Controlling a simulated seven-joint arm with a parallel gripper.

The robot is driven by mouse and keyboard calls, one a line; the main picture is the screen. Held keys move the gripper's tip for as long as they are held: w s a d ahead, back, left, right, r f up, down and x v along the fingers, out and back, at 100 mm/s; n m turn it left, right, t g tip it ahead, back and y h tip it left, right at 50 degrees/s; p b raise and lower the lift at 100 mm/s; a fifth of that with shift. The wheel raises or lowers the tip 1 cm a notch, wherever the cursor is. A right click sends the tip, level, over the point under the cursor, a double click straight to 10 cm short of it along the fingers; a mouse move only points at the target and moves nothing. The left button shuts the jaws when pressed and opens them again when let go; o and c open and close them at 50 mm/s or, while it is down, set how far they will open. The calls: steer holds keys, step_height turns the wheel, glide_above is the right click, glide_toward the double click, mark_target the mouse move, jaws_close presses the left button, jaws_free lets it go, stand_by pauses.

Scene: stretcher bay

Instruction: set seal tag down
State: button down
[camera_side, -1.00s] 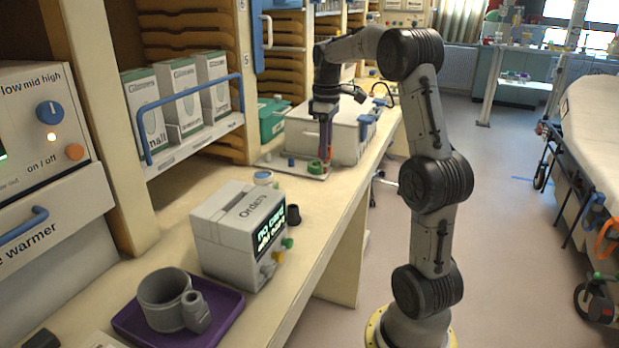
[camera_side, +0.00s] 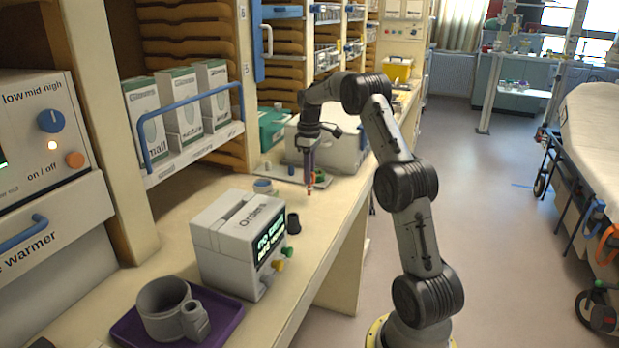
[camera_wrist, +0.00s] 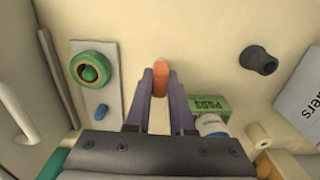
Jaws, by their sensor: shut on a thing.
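The seal tag looks like a small orange-red strip (camera_wrist: 161,76) between the fingertips of my gripper (camera_wrist: 160,90) in the wrist view. My gripper's purple fingers are shut on it. In the side view my gripper (camera_side: 309,178) points down over the counter (camera_side: 325,215), and the tag's red end (camera_side: 309,191) shows just below the fingertips. I cannot tell whether the tag touches the counter. The tag's upper part is hidden between the fingers.
A grey plate with a green ring (camera_wrist: 91,70) lies left of my gripper in the wrist view. A dark cup (camera_wrist: 259,60) stands to the right. A green pads box (camera_wrist: 210,105) and a blue-lidded jar (camera_wrist: 211,125) are close by. The grey orders box (camera_side: 237,241) stands nearer the side camera.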

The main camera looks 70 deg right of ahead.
steer(key=shift+f, duration=0.6)
steer(key=shift+f, duration=0.1)
steer(key=c, duration=0.8)
jaws_free()
steer(key=shift+f, duration=0.1)
